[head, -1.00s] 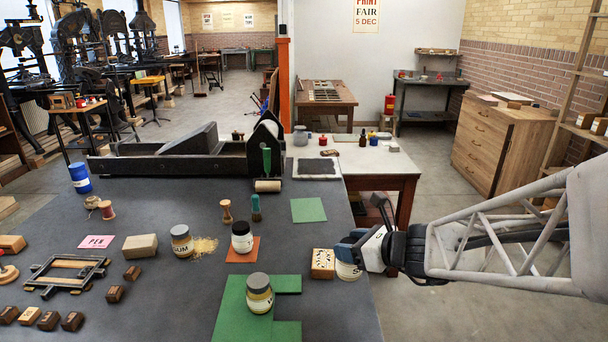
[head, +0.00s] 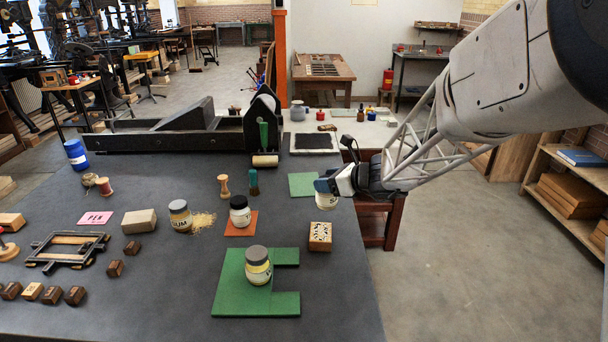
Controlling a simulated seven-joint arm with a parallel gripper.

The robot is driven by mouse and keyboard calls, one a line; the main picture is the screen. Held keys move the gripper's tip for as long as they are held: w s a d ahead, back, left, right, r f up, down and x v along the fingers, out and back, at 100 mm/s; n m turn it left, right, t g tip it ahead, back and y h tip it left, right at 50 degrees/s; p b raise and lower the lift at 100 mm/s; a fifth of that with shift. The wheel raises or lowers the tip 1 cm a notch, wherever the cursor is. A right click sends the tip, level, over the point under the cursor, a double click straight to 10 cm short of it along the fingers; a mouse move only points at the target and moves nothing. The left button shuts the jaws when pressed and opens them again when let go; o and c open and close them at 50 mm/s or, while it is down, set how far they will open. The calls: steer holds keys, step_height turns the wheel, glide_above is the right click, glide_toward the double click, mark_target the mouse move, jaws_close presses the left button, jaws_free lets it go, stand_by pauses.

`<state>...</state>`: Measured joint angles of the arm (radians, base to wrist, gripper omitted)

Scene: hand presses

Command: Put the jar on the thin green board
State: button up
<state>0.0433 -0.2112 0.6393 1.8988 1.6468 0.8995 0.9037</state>
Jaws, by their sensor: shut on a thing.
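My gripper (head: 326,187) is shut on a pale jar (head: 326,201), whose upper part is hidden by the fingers. The thin green board (head: 302,184) lies flat on the dark table, just left of and behind the gripper; its right part is covered by the gripper and jar. The held jar shows at the board's front right; I cannot tell whether it is touching anything below it. A thicker green board (head: 229,290) with a notch in its right side lies nearer, with a yellow-labelled, grey-lidded jar (head: 257,267) on it.
A wooden block (head: 320,237) with a patterned top stands in front of the held jar. A black-lidded jar (head: 240,211) stands on an orange card (head: 241,230). A green-handled brush (head: 254,182) stands left of the thin board. The table's right edge is close to the gripper.

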steer(key=w+a+f, duration=0.3)
steer(key=w, duration=0.7)
steer(key=shift+f+n+g+y, duration=0.3)
steer(key=shift+f+n, duration=0.1)
steer(key=w+a+f, duration=0.1)
steer(key=w+a, duration=0.1)
steer(key=w, duration=1.3)
steer(key=shift+w+a+f, duration=0.2)
steer(key=shift+w+a, duration=0.1)
steer(key=shift+a, duration=0.05)
steer(key=shift+f, duration=1.75)
steer(key=shift+f, duration=0.15)
steer(key=o, duration=1)
steer(key=shift+o, duration=0.2)
